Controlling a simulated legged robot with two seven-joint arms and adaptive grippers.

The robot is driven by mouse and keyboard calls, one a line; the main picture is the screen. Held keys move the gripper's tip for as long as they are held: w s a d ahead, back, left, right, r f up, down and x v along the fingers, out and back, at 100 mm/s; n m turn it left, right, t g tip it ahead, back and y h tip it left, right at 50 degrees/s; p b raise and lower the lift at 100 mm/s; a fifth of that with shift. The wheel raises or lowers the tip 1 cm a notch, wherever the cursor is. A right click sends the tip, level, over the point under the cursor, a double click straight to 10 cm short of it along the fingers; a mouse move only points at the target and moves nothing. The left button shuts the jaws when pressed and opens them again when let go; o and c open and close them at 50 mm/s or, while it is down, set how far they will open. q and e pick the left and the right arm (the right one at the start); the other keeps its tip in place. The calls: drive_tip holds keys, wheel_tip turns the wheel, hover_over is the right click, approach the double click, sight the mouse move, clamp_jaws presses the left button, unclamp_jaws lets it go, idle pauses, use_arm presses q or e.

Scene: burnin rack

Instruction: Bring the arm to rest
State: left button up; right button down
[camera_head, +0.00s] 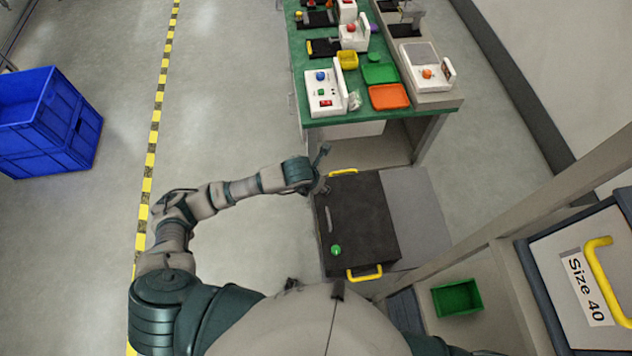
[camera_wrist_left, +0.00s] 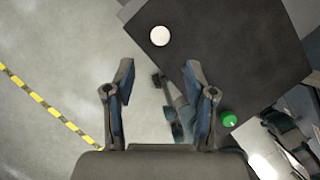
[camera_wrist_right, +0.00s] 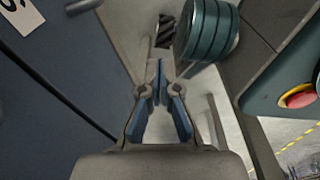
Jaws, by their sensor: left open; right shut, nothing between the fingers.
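My left arm reaches forward in the head view, with my left gripper (camera_head: 322,168) above the far left corner of a dark box (camera_head: 365,215). In the left wrist view my left gripper (camera_wrist_left: 164,85) is open, with nothing between its fingers. My right gripper is out of the head view. In the right wrist view my right gripper (camera_wrist_right: 158,75) is shut and empty, close to a dark blue panel (camera_wrist_right: 50,110) on the left. My own teal arm part is beyond it.
The dark box has yellow handles and a green knob (camera_head: 336,250). A green workbench (camera_head: 330,128) with devices and trays stands ahead. A rack (camera_head: 545,290) with a "Size 40" drawer and green bin (camera_head: 457,298) is on the right. A blue crate (camera_head: 50,120) stands left; floor between is clear.

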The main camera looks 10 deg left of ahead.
use_arm(q)
drive_tip(key=shift+v, duration=1.05)
